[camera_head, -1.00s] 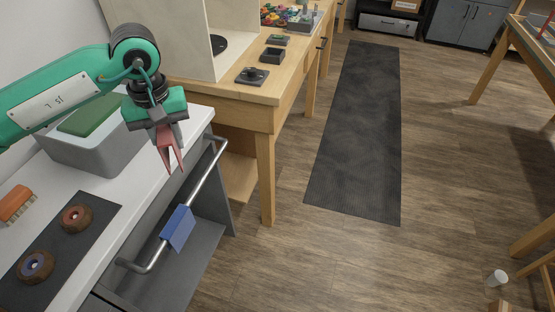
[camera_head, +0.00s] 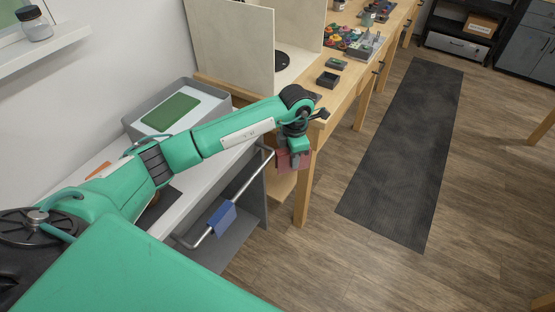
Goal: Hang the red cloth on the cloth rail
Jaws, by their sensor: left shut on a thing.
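My left gripper (camera_head: 293,158) is at the far end of the cloth rail, pointing down, and is shut on the red cloth (camera_head: 284,162). The cloth shows as a small red patch around the fingers; part of it is hidden by the gripper. The cloth rail (camera_head: 239,192) is a silver bar along the front of the white counter. The gripper and cloth appear just to the right of the rail's far end; I cannot tell whether the cloth touches it. A blue cloth (camera_head: 222,217) hangs on the nearer part of the rail. My right gripper is not in view.
The floor to the right, with a dark mat (camera_head: 405,150), is clear.

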